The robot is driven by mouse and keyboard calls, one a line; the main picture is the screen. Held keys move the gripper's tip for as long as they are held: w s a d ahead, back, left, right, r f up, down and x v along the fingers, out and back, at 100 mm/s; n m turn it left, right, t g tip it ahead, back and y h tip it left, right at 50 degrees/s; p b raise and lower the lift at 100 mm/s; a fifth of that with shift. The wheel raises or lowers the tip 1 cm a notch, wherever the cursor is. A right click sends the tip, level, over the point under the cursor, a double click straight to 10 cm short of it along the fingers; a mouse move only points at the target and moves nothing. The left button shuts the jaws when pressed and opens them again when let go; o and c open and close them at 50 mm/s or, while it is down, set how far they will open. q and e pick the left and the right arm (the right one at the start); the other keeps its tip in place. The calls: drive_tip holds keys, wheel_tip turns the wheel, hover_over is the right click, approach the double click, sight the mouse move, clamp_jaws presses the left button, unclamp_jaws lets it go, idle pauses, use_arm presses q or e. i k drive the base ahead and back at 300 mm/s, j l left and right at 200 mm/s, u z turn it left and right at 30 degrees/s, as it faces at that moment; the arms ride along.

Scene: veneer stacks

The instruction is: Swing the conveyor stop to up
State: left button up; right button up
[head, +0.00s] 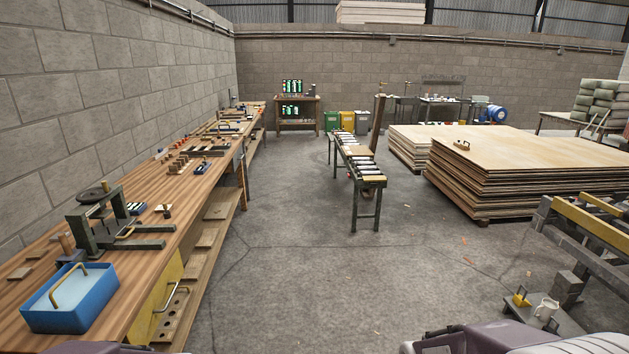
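A roller conveyor (371,178) on dark legs stands in the middle distance, slightly right of centre, running away from me. A tall brown post (378,122) rises at its right side, close to upright; I cannot tell whether it is the conveyor stop. Light wooden pieces (357,151) lie on the rollers. The conveyor is small in the view and no stop can be clearly made out on it. Neither of my grippers shows; only parts of my own body appear along the bottom edge, well short of the conveyor.
A long wooden workbench (150,232) runs along the left wall, with a blue tray (68,318) at its near end. Large veneer stacks (520,190) stand right of the conveyor. A metal frame with a yellow beam (590,222) is at near right.

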sight(368, 178)
drive_tip(key=i, duration=3.5)
drive_tip(key=i+z, duration=0.15)
drive_tip(key=i, duration=0.35)
drive_tip(key=i+j+z, duration=0.15)
drive_tip(key=i, duration=0.3)
drive_tip(key=i+j+z, duration=0.15)
drive_tip(key=i, duration=0.35)
drive_tip(key=i+j+z, duration=0.1)
drive_tip(key=i, duration=0.35)
drive_tip(key=i+j+z, duration=0.15)
drive_tip(key=i+j, duration=0.2)
drive_tip(key=i+l, duration=0.15)
drive_tip(key=l, duration=0.15)
drive_tip(key=i+l, duration=0.2)
drive_tip(key=l, duration=0.15)
